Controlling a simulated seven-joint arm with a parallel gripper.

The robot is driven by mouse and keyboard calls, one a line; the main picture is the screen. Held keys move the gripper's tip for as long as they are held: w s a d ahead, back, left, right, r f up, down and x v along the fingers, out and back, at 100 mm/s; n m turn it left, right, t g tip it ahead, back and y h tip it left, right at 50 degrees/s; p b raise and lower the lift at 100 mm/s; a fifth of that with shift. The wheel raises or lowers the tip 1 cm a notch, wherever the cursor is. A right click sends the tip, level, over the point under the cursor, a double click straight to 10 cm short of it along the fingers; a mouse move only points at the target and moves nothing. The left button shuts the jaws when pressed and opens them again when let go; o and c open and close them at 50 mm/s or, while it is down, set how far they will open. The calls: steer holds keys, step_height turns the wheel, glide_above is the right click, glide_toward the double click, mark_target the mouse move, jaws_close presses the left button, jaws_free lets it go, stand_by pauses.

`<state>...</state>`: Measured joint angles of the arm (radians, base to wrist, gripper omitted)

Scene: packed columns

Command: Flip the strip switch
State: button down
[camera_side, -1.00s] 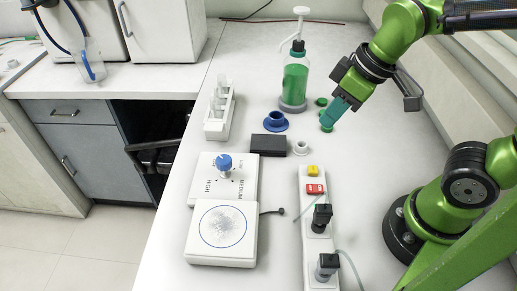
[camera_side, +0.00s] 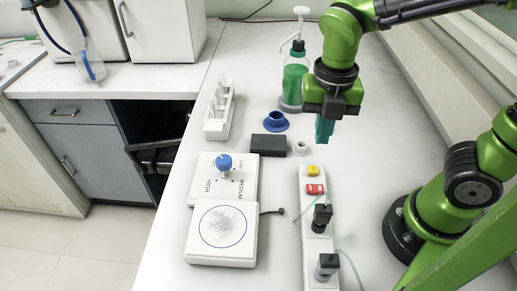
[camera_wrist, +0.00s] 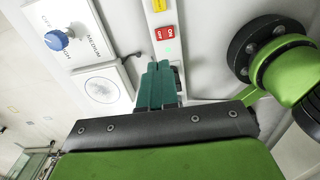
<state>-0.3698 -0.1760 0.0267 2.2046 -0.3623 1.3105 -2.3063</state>
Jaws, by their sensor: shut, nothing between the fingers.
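The white power strip (camera_side: 308,235) lies along the counter, with a red switch (camera_side: 315,189) near its far end and a yellow piece (camera_side: 312,170) beyond it. Two black plugs (camera_side: 322,217) sit in its nearer sockets. In the wrist view the red switch (camera_wrist: 165,33) shows ON/OFF lettering, with a small green light beside it on the strip. My gripper (camera_side: 324,138) has teal fingers, shut and empty, pointing down above the counter beyond the strip's far end. In the wrist view my gripper (camera_wrist: 157,70) covers part of the strip.
A hotplate with a blue knob (camera_side: 224,162) and a white round-marked plate (camera_side: 222,232) stand left of the strip. A black block (camera_side: 268,145), a white ring (camera_side: 301,147), a blue flanged piece (camera_side: 276,122) and a green pump bottle (camera_side: 294,80) stand beyond.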

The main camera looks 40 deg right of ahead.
mark_target(319, 187)
stand_by(0.4)
step_height(319, 187, down, 14)
steer(key=shift+f, duration=0.1)
stand_by(0.4)
steer(key=shift+a+f, duration=0.1)
steer(key=shift+f, duration=0.05)
stand_by(0.3)
steer(key=shift+s+d+g+h, duration=0.3)
steer(key=shift+s+d, duration=0.35)
step_height(319, 187, up, 14)
steer(key=shift+r, duration=0.2)
stand_by(0.5)
